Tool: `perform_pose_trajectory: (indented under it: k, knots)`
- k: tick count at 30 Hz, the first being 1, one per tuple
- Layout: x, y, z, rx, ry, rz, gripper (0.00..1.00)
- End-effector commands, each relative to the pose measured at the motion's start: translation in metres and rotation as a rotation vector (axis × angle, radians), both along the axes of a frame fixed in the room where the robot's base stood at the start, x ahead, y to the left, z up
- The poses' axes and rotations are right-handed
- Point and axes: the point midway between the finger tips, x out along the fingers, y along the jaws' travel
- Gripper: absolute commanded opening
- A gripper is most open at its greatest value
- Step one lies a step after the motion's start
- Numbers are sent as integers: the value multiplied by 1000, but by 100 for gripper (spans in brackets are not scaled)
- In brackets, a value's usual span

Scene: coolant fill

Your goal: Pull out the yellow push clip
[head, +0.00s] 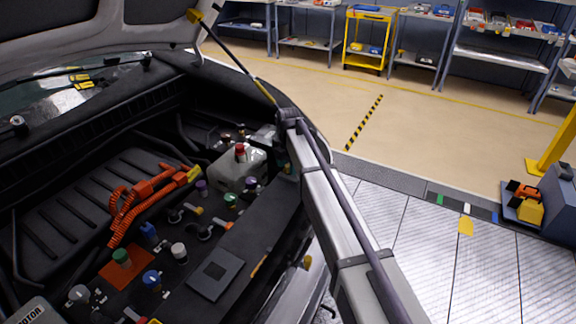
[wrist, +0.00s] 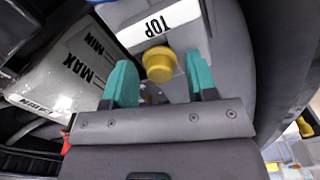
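The yellow push clip (wrist: 158,65) shows its round head in the wrist view, on a light grey part below a white label (wrist: 158,26) reading TOP. My gripper (wrist: 158,74) is open, with one teal finger on each side of the clip and visible gaps to both. I cannot tell how far the fingertips are from the clip in depth. In the head view my arm reaches over the right edge of the engine bay; the gripper and clip cannot be made out there.
A translucent tank (wrist: 70,70) marked MAX and MIN stands close on the left in the wrist view. In the head view a pale tank (head: 233,172) with a red cap sits near the arm's end. The raised hood (head: 90,30) overhangs the bay; a prop rod (head: 235,58) stands nearby.

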Motion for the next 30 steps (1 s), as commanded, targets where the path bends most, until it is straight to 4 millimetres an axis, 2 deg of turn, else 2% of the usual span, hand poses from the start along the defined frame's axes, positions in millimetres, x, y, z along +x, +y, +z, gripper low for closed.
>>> perform_pose_trajectory:
  k: [2,15,17,18,23,30]
  knots:
    - [0,0,0,0,0,0,44]
    - [0,0,0,0,0,0,2]
    - [0,0,0,0,0,0,1]
    - [0,0,0,0,0,0,22]
    - [0,0,0,0,0,0,8]
    - [0,0,2,0,0,0,8]
